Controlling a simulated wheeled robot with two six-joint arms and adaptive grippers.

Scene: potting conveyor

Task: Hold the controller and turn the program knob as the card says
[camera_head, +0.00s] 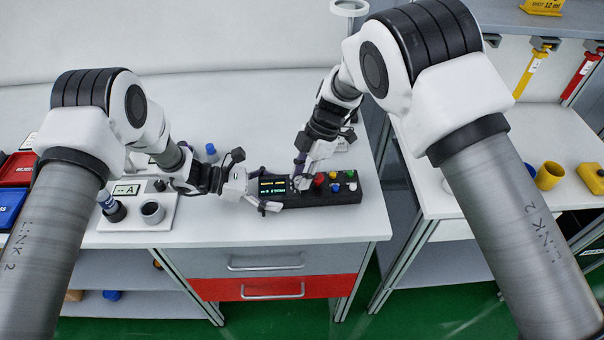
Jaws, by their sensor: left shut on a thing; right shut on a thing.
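The controller (345,196) is a long black box on the white bench, with a small lit display (272,186) at its left and several coloured buttons at its right. My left gripper (268,196) is shut on the controller's left end. My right gripper (302,180) comes down from above and is shut at the middle of the controller, between display and buttons. The program knob there is hidden by the fingers, so its setting cannot be read. A small card (126,189) marked with an "A" stands on a white plate at the left.
Red and blue bins sit at the far left. The bench (330,225) is clear in front of the controller. A gap separates it from the right bench with a yellow cup (549,176).

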